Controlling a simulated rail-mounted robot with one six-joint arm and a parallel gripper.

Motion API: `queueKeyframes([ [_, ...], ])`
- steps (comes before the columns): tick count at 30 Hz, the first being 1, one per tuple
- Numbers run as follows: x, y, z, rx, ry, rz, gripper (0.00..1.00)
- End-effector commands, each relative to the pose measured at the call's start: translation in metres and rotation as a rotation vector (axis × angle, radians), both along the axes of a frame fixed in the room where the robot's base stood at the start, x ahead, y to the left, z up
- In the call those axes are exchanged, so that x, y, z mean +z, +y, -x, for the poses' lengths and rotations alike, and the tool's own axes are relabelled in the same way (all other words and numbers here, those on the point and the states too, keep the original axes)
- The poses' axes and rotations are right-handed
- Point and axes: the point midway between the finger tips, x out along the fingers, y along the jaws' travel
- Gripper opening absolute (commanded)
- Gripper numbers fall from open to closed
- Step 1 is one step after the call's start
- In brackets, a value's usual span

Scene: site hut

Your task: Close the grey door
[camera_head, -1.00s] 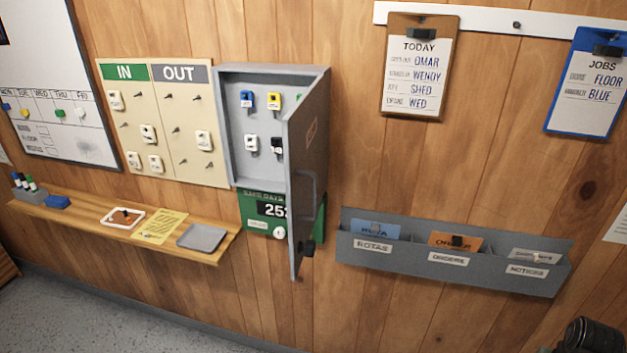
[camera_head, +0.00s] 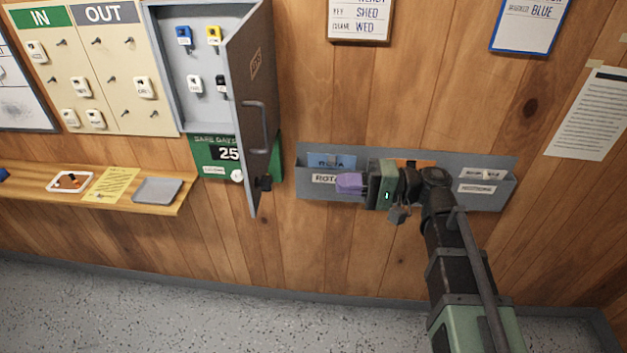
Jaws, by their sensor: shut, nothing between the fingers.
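The grey door (camera_head: 249,90) belongs to a grey wall cabinet (camera_head: 162,68) and stands wide open, hinged at the cabinet's right side and jutting out from the wall. Its handle (camera_head: 257,125) is on the face turned to the right. Several keys with coloured tags hang inside the cabinet. My gripper (camera_head: 344,184), with purplish fingers, is shut and empty. It is to the right of the door and lower than its handle, apart from it, and shows in front of the wall file rack.
The grey file rack (camera_head: 309,188) on the wall is partly hidden behind my arm. A green counter sign (camera_head: 212,155) hangs below the cabinet. A wooden shelf (camera_head: 150,202) with a grey tray (camera_head: 158,191) sticks out at lower left. Wall between door and rack is bare.

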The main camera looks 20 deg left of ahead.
Motion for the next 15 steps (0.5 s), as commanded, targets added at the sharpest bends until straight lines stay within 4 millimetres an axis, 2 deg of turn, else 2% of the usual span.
queueKeyframes([
  [15,0.000,0.097,0.041,0.002,-0.001,0.002,0.00],
])
